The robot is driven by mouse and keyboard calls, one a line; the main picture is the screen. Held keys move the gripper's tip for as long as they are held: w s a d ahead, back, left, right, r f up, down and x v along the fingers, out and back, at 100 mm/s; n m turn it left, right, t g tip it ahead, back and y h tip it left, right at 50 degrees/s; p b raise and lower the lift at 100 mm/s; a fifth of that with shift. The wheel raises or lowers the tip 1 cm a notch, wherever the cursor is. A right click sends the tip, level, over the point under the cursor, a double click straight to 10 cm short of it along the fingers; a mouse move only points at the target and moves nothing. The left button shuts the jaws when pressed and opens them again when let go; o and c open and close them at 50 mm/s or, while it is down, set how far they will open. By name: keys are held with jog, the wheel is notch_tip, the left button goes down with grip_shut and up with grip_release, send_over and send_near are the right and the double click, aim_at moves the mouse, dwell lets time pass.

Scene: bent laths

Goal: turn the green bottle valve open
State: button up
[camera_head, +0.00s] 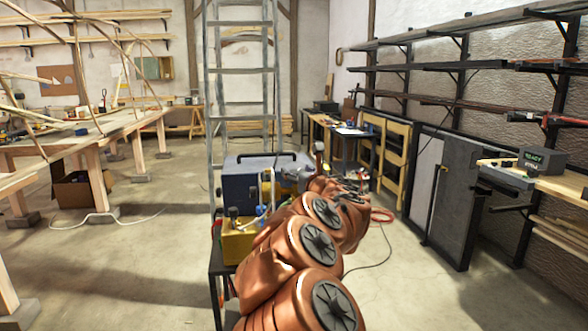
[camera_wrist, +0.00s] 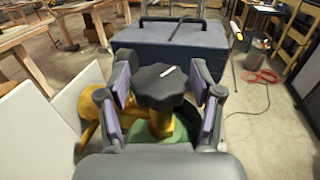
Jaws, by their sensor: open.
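The valve's black lobed knob (camera_wrist: 160,86) with a white mark on its top shows in the wrist view. It sits on a brass-coloured stem (camera_wrist: 160,122) above the green bottle (camera_wrist: 178,135), of which only a bit of the top shows. My gripper (camera_wrist: 160,74) is open, with its purple-padded fingers on the left and right of the knob. A gap shows between each finger and the knob; I cannot tell whether any pad touches it lower down. In the head view my copper-coloured arm hides the bottle, and the gripper is hard to make out.
A blue-grey case (camera_head: 248,187) with a black handle stands close behind the valve; it also shows in the wrist view (camera_wrist: 175,42). A yellow box (camera_head: 239,244) is left of my arm. A ladder (camera_head: 240,100) stands behind. A red hose (camera_head: 382,215) lies on the floor.

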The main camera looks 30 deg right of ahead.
jog(key=shift+w+r, duration=0.1)
jog(key=shift+w, duration=0.9)
jog(key=shift+w+d, duration=0.25)
jog(key=shift+w, duration=0.25)
jog(key=c, duration=0.9)
